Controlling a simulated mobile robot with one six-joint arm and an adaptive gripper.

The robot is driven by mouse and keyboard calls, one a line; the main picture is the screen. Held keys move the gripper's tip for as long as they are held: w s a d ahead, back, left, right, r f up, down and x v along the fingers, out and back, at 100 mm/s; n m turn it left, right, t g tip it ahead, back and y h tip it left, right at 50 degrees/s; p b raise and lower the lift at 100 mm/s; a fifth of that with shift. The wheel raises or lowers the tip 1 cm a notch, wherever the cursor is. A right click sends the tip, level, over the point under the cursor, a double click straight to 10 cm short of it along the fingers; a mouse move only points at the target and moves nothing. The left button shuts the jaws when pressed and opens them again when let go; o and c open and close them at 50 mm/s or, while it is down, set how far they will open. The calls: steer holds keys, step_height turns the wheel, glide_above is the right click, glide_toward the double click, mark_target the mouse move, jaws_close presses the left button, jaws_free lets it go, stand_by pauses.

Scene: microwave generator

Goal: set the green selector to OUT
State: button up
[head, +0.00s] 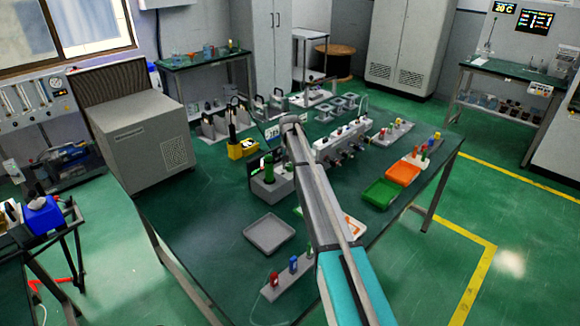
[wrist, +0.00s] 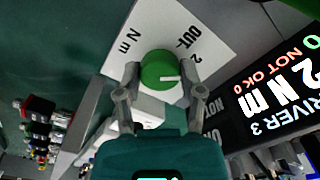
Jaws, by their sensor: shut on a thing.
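The green selector (wrist: 158,66) is a round knob on a white panel (wrist: 150,25) in the wrist view. A white line on it points to the right in the picture. The label OUT is printed above and to the right of it, with a 2 below OUT and "N m" to the upper left. My gripper (wrist: 160,72) is shut on the knob, one finger on each side. In the head view my arm reaches across the bench and its end hides the selector.
A dark display (wrist: 262,100) reading 2 N m, NOT OK and DRIVER 3 is right of the knob. In the head view, a grey tray (head: 268,234), a green tray (head: 381,193) and an orange tray (head: 403,173) sit on the bench. A yellow device (head: 242,149) stands left of my arm's end.

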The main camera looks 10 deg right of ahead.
steer(key=shift+c, duration=0.6)
steer(key=n, duration=0.4)
steer(key=shift+n, duration=1.8)
steer(key=o, duration=1.2)
steer(key=shift+c, duration=0.2)
